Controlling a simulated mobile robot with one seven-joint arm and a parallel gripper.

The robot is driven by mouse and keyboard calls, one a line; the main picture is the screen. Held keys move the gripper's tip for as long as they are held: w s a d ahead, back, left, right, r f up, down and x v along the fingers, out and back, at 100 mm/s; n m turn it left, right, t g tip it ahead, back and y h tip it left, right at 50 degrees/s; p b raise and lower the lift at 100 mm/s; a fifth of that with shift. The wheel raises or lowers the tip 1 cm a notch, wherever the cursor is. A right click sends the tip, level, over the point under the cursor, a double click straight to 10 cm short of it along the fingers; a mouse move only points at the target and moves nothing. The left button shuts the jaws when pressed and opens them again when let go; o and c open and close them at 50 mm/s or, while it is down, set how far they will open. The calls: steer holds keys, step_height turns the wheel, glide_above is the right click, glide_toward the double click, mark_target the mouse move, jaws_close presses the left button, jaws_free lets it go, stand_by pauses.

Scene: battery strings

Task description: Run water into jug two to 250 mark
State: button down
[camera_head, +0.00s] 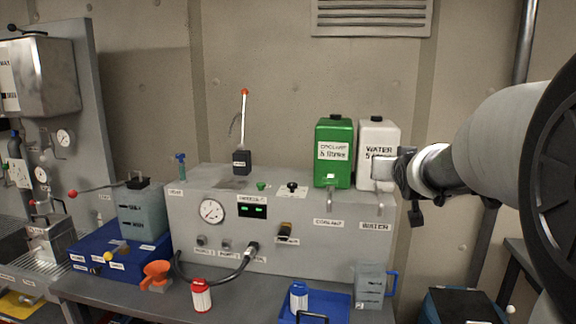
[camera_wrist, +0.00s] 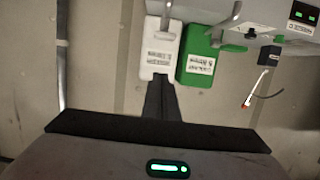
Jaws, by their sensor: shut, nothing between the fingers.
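A clear jug with a blue handle (camera_head: 370,285) stands upright on the bench at the right, below the WATER label. Its fill level is too small to read. The white water tank (camera_head: 378,134) stands on the grey console, with a small grey spout (camera_head: 380,199) below it. My gripper (camera_head: 384,168) is shut and empty, in front of the lower right part of the tank. In the wrist view, which is upside down, the shut fingers (camera_wrist: 161,84) overlap the edge of the white tank (camera_wrist: 158,50). I cannot tell whether they touch it.
A green coolant tank (camera_head: 334,150) stands left of the water tank. A blue tray (camera_head: 340,304) with a blue-capped bottle (camera_head: 299,297) lies left of the jug. A red-capped bottle (camera_head: 201,295) and orange funnel (camera_head: 156,273) stand farther left.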

steer(key=p, duration=0.1)
glide_above(382, 184)
steer(key=s, duration=0.2)
steer(key=f, duration=0.6)
steer(key=shift+w+d+p, duration=0.1)
steer(key=shift+d+p, duration=0.2)
steer(key=shift+p, duration=0.05)
